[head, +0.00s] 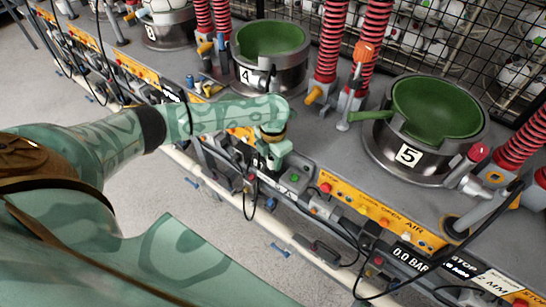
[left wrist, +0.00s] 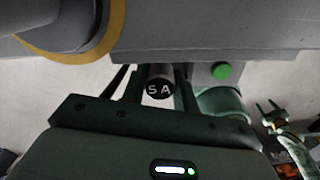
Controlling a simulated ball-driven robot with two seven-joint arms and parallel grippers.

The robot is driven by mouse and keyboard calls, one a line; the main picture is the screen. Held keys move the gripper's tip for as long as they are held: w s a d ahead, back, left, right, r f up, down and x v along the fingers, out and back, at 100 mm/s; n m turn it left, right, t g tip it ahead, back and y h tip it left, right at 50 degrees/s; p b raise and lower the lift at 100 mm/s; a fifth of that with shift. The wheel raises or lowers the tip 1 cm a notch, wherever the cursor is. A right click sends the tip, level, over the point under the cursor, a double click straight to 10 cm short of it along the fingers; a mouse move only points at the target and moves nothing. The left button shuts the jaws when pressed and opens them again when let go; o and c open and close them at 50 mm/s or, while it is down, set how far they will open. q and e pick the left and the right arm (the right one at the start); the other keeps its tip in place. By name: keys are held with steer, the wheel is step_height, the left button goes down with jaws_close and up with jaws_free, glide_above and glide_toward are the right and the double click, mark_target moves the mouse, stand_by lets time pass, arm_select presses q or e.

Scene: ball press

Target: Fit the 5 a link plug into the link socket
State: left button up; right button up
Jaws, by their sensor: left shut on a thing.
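My left gripper (head: 273,158) reaches down at the front edge of the machine bench, below and left of press 5. In the left wrist view it is shut on the link plug (left wrist: 160,90), a dark round end marked "5 A" between the two fingers. The plug's far end is hidden under the bench edge. A grey box with a green button (left wrist: 221,71) sits just right of the plug in that view. I cannot make out the link socket for certain. A green pronged shape (left wrist: 272,115) at the right of the wrist view may be my right gripper; its jaws are unclear.
Press 5 (head: 408,155) and press 4 (head: 245,75) have green-topped round pots on the grey bench. Orange button strips (head: 370,207), boxes and hanging black cables line the front edge. Red springs (head: 330,45) and a wire fence stand behind. The floor in front is mostly clear.

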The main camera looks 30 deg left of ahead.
arm_select(q)
steer(key=shift+f, duration=0.2)
steer(key=o, duration=1)
steer(key=shift+o, duration=0.2)
step_height(320, 180, up, 16)
steer(key=p, duration=0.4)
steer(key=shift+r, duration=0.2)
